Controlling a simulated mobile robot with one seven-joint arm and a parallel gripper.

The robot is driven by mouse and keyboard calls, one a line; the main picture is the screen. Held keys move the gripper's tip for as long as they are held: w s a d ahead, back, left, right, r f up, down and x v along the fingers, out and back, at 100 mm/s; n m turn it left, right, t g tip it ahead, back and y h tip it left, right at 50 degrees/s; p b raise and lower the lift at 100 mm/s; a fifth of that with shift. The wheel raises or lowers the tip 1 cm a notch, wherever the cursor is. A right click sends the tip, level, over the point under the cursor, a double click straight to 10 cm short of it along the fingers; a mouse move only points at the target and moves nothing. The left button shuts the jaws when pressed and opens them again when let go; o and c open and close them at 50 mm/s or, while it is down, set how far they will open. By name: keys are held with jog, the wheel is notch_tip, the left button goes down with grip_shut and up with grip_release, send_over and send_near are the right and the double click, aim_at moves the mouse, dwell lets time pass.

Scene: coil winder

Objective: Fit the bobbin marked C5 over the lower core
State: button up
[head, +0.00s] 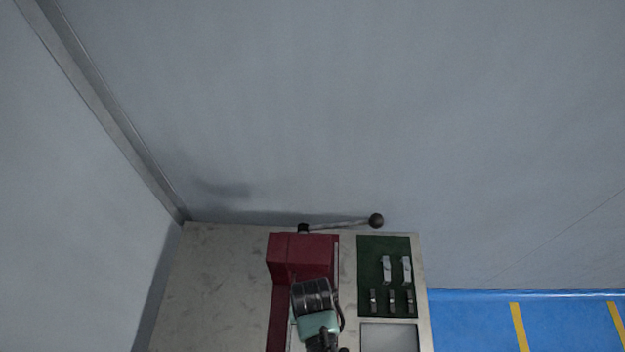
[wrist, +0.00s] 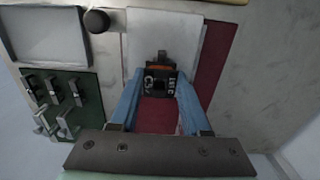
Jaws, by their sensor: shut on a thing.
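In the wrist view, my gripper (wrist: 159,86) has its blue fingers shut on a small dark bobbin (wrist: 160,84) with copper-orange at its top edge. White characters show on its face, but they are too small to read surely as C5. A short dark upright piece (wrist: 162,57) shows just beyond the bobbin, over a white plate (wrist: 180,33). I cannot tell whether this is the lower core or whether the bobbin touches it. In the head view, my wrist hides the bobbin and fingers.
A dark red machine housing (head: 301,252) stands on the pale bench top (head: 220,270). A lever with a black ball (head: 376,220) lies behind it. A green panel (head: 371,262) with several metal clips or switches is on the right, above a grey panel (head: 389,338). The left bench is clear.

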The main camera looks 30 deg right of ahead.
jog(key=shift+f, duration=0.2)
dwell(0.5)
jog(key=shift+f+b, duration=0.55)
jog(key=shift+f, duration=0.1)
jog(key=o, duration=1.1)
jog(key=shift+o, duration=0.2)
jog(key=shift+r, duration=0.1)
notch_tip(320, 180, up, 13)
